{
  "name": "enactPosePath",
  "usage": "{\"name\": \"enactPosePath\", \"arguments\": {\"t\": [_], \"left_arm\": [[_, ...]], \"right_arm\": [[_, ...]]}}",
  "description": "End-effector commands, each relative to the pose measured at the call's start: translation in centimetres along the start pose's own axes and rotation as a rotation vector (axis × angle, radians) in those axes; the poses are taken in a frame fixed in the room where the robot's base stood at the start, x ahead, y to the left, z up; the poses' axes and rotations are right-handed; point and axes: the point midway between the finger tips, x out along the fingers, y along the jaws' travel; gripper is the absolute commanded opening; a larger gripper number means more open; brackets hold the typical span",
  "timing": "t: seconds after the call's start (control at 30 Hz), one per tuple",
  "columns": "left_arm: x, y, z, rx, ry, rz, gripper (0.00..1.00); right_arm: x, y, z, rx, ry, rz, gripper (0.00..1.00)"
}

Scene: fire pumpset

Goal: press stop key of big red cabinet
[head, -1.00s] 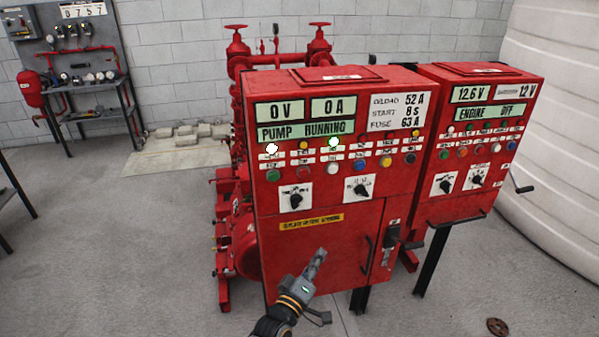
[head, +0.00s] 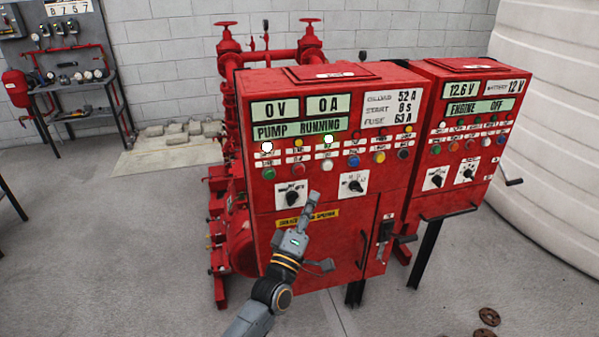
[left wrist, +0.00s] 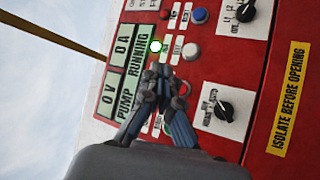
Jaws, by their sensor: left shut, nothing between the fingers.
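The big red cabinet (head: 335,235) stands in the middle of the head view, its displays reading "0 V", "0 A" and "PUMP RUNNING". Its lower key row has a green key (head: 268,173), a red key (head: 298,170), a white key (head: 327,165) and others; their labels are too small to read. My left gripper (head: 313,197) is shut and empty, its tips overlapping the panel below the red and white keys. In the left wrist view the gripper (left wrist: 160,72) partly covers the key rows; the white key (left wrist: 191,51) shows clear. My right gripper is out of view.
A smaller red cabinet (head: 458,190) stands close on the right, reading "ENGINE OFF". Two rotary knobs (head: 291,196) sit below the keys. Red pipework with valves (head: 227,55) stands behind. A large pale tank (head: 550,130) is at right.

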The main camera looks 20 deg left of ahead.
Motion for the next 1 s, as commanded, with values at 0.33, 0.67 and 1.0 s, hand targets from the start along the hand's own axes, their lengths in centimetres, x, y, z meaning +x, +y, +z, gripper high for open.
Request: {"name": "enactPosePath", "arguments": {"t": [0.33, 0.67, 1.0], "left_arm": [[2.9, -2.5, -2.1, 0.004, 0.001, 0.002, 0.0], [5.4, -4.3, -3.9, 0.002, 0.0, 0.0, 0.0], [5.9, -4.4, -4.4, 0.001, 0.0, -0.001, 0.0]], "right_arm": [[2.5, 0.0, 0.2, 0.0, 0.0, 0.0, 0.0], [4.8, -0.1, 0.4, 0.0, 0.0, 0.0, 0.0], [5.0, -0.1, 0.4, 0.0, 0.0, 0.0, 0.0]]}}
